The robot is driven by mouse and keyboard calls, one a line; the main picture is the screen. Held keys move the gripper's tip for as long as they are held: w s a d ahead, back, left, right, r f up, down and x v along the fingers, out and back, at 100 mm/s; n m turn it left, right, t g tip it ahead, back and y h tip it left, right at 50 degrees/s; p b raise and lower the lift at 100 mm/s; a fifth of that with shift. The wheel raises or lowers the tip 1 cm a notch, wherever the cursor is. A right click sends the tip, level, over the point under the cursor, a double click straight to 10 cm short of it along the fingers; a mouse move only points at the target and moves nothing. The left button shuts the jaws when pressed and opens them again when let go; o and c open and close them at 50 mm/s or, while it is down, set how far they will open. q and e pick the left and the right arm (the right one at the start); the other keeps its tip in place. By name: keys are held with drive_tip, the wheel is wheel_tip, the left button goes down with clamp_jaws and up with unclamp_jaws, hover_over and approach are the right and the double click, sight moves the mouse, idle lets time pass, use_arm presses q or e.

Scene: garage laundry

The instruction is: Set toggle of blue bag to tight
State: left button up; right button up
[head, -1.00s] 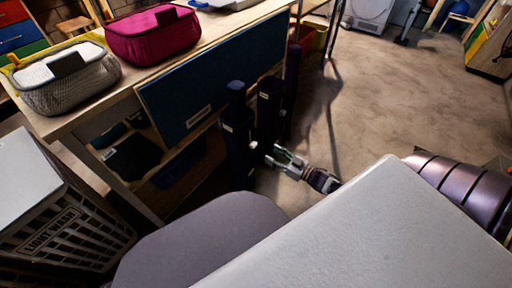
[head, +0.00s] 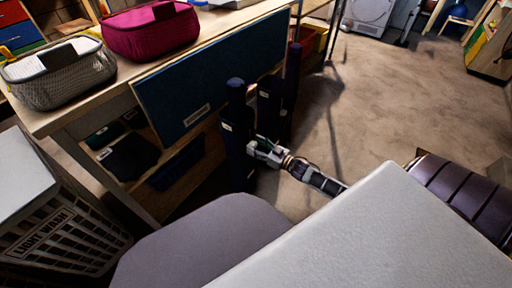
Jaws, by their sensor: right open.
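Tall dark navy-blue bags stand upright beside the table, one at the left (head: 236,108) and another just right of it (head: 269,102). Both carry a small pale tag. I cannot tell which is the blue bag of the task. My right gripper (head: 252,150) reaches in from the lower right, with its open fingertips at the left bag's right side, at mid-height. Whether they touch the bag is unclear. A toggle cannot be made out now; the gripper may hide it. My left gripper is not in view.
The wooden table (head: 62,122) holds a grey mesh basket (head: 62,82) and a magenta basket (head: 150,35). A blue panel (head: 210,75) hangs at its front side. A "light wash" hamper (head: 65,235) stands lower left. Brown floor (head: 400,105) is open at right.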

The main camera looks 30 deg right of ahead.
drive_tip(key=shift+w+a, duration=0.1)
drive_tip(key=shift+w, duration=0.1)
clamp_jaws()
idle(0.4)
